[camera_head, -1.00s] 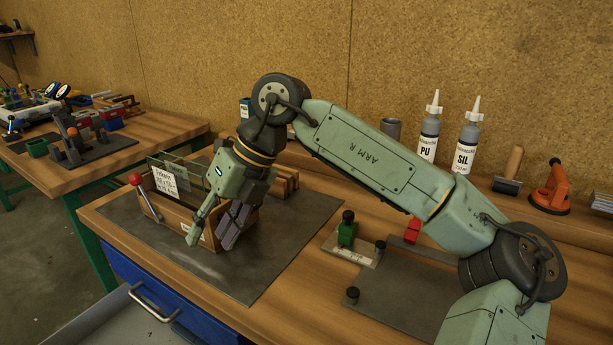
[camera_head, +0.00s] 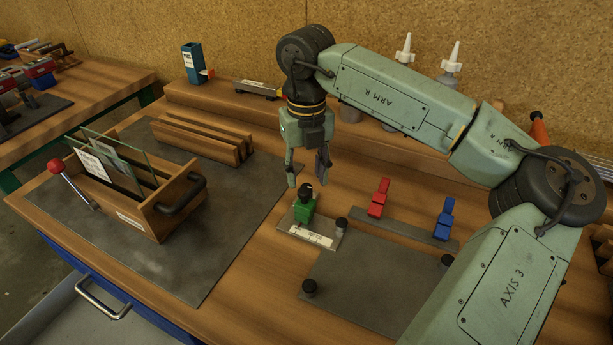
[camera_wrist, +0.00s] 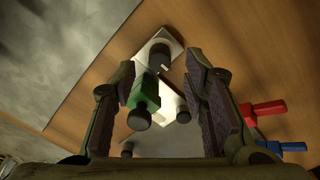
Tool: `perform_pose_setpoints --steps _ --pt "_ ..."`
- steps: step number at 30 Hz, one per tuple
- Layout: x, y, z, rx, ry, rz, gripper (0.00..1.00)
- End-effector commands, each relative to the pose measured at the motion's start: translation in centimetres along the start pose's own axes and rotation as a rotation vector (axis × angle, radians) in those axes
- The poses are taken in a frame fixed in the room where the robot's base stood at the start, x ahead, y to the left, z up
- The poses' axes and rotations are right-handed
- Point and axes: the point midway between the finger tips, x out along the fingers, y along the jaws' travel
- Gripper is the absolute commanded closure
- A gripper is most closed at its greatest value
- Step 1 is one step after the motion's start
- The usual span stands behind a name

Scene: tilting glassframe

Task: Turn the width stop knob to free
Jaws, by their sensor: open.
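A green block (camera_head: 303,210) with a black knob (camera_head: 306,190) on top stands on a pale plate with a label strip (camera_head: 312,237); it looks like the width stop. A second black knob (camera_head: 341,224) sits at the plate's right end. My gripper (camera_head: 308,172) is open and points down just above the green block's knob. In the wrist view the green block (camera_wrist: 146,88) and its knob (camera_wrist: 138,118) show between my open fingers (camera_wrist: 165,85), nearer the left one. Nothing is held. The knob's setting cannot be read.
A red toggle clamp (camera_head: 379,198) and a blue one (camera_head: 444,218) stand to the right. A dark plate (camera_head: 365,285) with black knobs lies in front. A wooden box (camera_head: 150,212) holding glass panes stands left on a grey mat (camera_head: 215,255), which has free room.

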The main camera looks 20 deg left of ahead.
Motion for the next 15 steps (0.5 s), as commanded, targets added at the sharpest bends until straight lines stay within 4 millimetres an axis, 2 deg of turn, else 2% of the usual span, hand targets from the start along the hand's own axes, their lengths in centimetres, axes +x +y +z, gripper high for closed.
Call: perform_pose_setpoints --steps 6,15 --pt "2.5 0.0 0.0 -0.001 0.001 0.001 0.60" --pt "3.1 0.1 0.0 -0.002 -0.001 0.000 0.60"
